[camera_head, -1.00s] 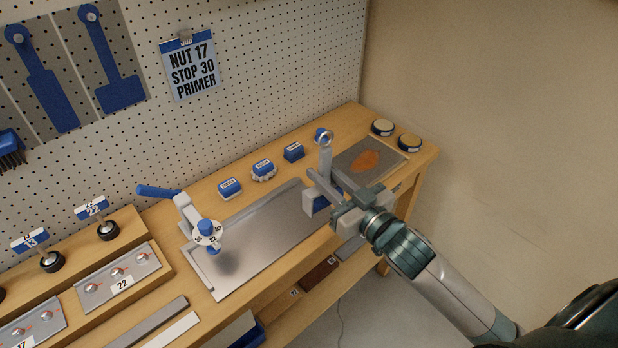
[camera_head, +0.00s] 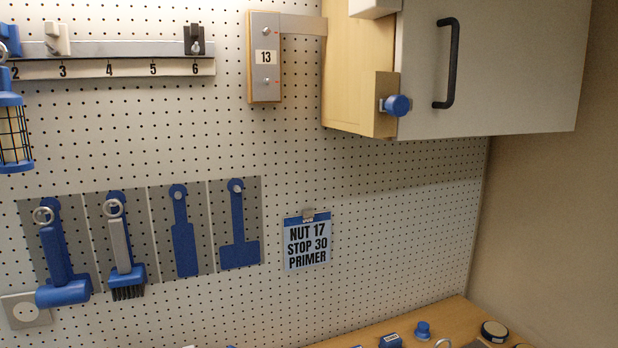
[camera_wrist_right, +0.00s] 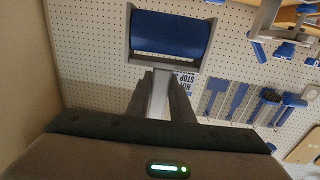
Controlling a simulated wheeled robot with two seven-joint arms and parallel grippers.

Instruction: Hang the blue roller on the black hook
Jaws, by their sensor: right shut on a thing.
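The black hook (camera_head: 194,39) is on the wall rail above the number 6, and nothing hangs on it. The blue roller (camera_wrist_right: 170,32) is in the right wrist view, in a grey frame with a grey handle. My right gripper (camera_wrist_right: 162,88) is shut on that handle, with the roller beyond the fingertips. In the head view only a grey ring (camera_head: 443,343) shows at the bottom edge; it looks like the end of the roller's handle. The gripper itself is below that view. My left gripper is in neither view.
The numbered rail (camera_head: 120,68) also carries a white hook (camera_head: 57,38) at 3 and a blue caged lamp (camera_head: 14,130) at left. A panel marked 13 (camera_head: 265,75) and a cabinet (camera_head: 500,75) stand right of the black hook. Blue tools hang on grey panels (camera_head: 207,250) below.

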